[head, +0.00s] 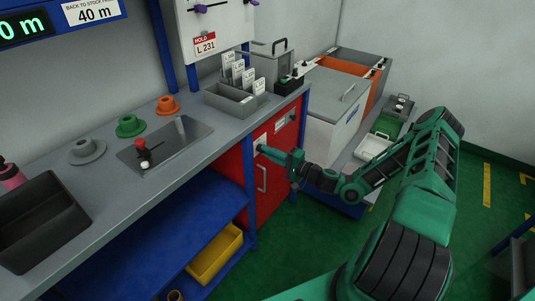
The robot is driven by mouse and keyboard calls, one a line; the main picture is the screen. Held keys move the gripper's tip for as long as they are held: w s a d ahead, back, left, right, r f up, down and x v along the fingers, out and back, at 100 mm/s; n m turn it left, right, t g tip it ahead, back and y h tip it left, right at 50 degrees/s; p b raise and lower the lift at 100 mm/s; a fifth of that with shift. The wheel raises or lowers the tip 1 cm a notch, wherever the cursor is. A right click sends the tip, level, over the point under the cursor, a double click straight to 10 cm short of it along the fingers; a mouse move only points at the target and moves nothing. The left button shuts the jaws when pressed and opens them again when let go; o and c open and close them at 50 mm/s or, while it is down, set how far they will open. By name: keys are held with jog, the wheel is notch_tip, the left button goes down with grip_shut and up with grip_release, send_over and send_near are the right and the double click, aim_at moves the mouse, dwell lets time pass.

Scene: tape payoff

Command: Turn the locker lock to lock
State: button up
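The red locker (278,160) stands under the right end of the grey bench, with a vertical bar handle (262,178) on its front. The lock area (261,140) is a pale plate near the top of the locker front, and my gripper (262,149) is right at it. The fingers point left at the plate. They cover most of the lock, so its knob and its angle cannot be made out. The fingers are too small here to tell whether they are open or shut, or whether they touch the lock.
The bench (95,195) carries a dark bin (38,222), coloured spools, a plate with a red knob (142,148) and a grey card tray (235,98). A lidded grey box (338,100) stands right of the locker. Green floor (300,235) is open in front.

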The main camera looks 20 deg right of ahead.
jog(key=o, duration=0.3)
jog(key=v, duration=1)
jog(key=shift+s+d, duration=0.3)
jog(key=shift+a+f, duration=0.1)
